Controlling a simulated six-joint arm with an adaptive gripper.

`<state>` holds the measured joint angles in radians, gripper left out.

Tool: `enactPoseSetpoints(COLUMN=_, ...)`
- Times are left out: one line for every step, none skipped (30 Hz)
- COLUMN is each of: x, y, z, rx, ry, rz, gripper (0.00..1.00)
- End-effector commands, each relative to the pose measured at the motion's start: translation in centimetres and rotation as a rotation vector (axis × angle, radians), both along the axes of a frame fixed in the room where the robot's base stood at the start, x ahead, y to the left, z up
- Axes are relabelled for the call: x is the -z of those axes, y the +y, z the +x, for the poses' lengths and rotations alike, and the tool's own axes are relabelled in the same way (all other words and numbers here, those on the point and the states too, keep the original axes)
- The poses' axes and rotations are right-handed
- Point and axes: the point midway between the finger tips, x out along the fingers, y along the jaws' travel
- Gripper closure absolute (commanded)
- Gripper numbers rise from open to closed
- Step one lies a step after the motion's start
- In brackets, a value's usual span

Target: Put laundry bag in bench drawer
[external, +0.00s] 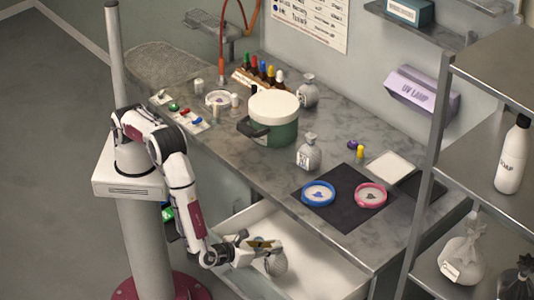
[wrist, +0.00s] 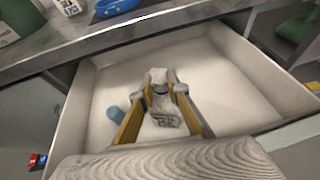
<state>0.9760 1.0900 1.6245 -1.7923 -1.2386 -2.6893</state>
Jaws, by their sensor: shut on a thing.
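The laundry bag (external: 277,265) is a small pale grey sack with a gathered neck and a printed tag. In the wrist view the bag (wrist: 163,112) sits between my yellow-sided fingers, and its tag faces the camera. My gripper (external: 268,246) is shut on its neck; in the wrist view the fingertips (wrist: 163,90) are beside the neck. The white bench drawer (external: 312,258) is pulled open, and the bag is over or inside its left part. The drawer (wrist: 230,85) fills much of the wrist view. I cannot tell whether the bag touches the drawer floor.
The bench top (external: 235,165) above holds a green pot (external: 272,125), similar grey bags (external: 309,155) and two dishes on a dark mat. A metal shelf rack (external: 437,140) stands at right. The drawer's right side looks clear.

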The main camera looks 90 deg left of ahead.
Motion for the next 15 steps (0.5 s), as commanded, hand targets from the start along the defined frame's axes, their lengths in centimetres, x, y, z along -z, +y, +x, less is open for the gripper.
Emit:
enactPoseSetpoints(x=0.6, y=0.0, z=0.0, rx=0.001, ry=0.0, rz=0.002, gripper=1.0)
enactPoseSetpoints(x=0.8, y=0.0, z=0.0, rx=0.001, ry=0.0, rz=0.002, gripper=1.0)
enactPoseSetpoints(x=1.1, y=0.0, z=0.0, rx=0.0, ry=0.0, rz=0.001, gripper=1.0)
enactPoseSetpoints(x=1.3, y=0.0, z=0.0, rx=0.0, ry=-0.001, rz=0.001, gripper=1.0)
enactPoseSetpoints(x=1.4, y=0.0, z=0.0, rx=0.0, ry=-0.001, rz=0.001, gripper=1.0)
enactPoseSetpoints(x=1.6, y=0.0, z=0.0, rx=0.001, ry=-0.002, rz=0.0, gripper=1.0)
enactPoseSetpoints(x=1.6, y=0.0, z=0.0, rx=0.001, ry=-0.002, rz=0.0, gripper=1.0)
enactPoseSetpoints(x=1.7, y=0.0, z=0.0, rx=0.001, ry=-0.002, rz=0.0, gripper=1.0)
enactPoseSetpoints(x=1.7, y=0.0, z=0.0, rx=0.001, ry=-0.002, rz=0.0, gripper=1.0)
enactPoseSetpoints(x=1.7, y=0.0, z=0.0, rx=0.001, ry=-0.002, rz=0.0, gripper=1.0)
enactPoseSetpoints(x=1.7, y=0.0, z=0.0, rx=0.001, ry=-0.002, rz=0.0, gripper=1.0)
enactPoseSetpoints(x=1.7, y=0.0, z=0.0, rx=0.001, ry=-0.002, rz=0.0, gripper=1.0)
enactPoseSetpoints(x=1.7, y=0.0, z=0.0, rx=0.001, ry=-0.002, rz=0.0, gripper=1.0)
enactPoseSetpoints(x=1.7, y=0.0, z=0.0, rx=0.001, ry=-0.002, rz=0.0, gripper=1.0)
enactPoseSetpoints(x=1.7, y=0.0, z=0.0, rx=0.001, ry=-0.002, rz=0.0, gripper=1.0)
